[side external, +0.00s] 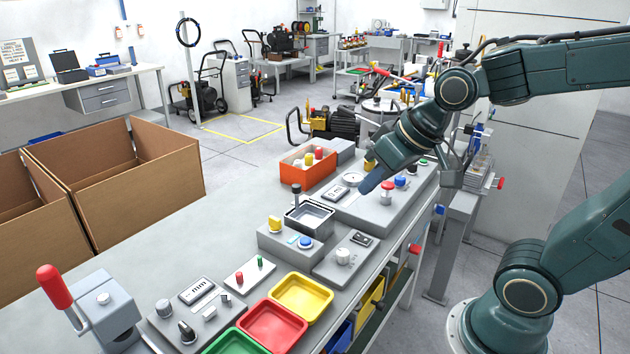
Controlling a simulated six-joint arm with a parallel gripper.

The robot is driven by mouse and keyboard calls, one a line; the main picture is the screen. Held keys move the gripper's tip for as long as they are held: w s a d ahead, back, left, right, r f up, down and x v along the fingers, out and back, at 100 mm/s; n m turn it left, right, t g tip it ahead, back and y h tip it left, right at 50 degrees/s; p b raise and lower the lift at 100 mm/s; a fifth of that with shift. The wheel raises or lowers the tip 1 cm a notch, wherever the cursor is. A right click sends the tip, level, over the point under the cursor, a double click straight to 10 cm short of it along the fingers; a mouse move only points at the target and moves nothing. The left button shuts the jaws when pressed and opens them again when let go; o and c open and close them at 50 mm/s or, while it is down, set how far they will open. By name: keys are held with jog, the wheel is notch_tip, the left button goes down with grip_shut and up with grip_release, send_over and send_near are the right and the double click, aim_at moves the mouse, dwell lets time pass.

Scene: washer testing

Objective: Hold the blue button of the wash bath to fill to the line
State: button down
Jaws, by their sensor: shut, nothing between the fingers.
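The wash bath (290,217) is a small square metal basin with pale liquid or a pale floor inside. A grey control box in front of it carries a blue button (305,242) and a yellow knob (274,223). The fill line cannot be made out at this size. My gripper (366,188) is shut and empty, its dark blue tip pointing down and left above the grey panel right of the bath. It is apart from the blue button, up and to the right of it.
The grey panel has a round dial (352,179), a red button (387,187) and another blue button (400,181). An orange bin (294,175) stands behind the bath. A knob box (343,257) and yellow, red and green trays lie in front. Bench space left of the bath is clear.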

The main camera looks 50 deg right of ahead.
jog(key=w+d+f+m+t, duration=0.1)
jog(key=w+f, duration=0.2)
jog(key=w, duration=0.2)
jog(key=w+d+f+m, duration=0.1)
jog(key=w+f+m, duration=0.1)
jog(key=w, duration=0.4)
jog(key=m+t, duration=0.2)
jog(key=m, duration=0.1)
send_over(309, 242)
notch_tip(309, 242, down, 8)
jog(key=shift+y, duration=0.4)
jog(key=shift+f, duration=0.2)
jog(key=shift+f, duration=4.25)
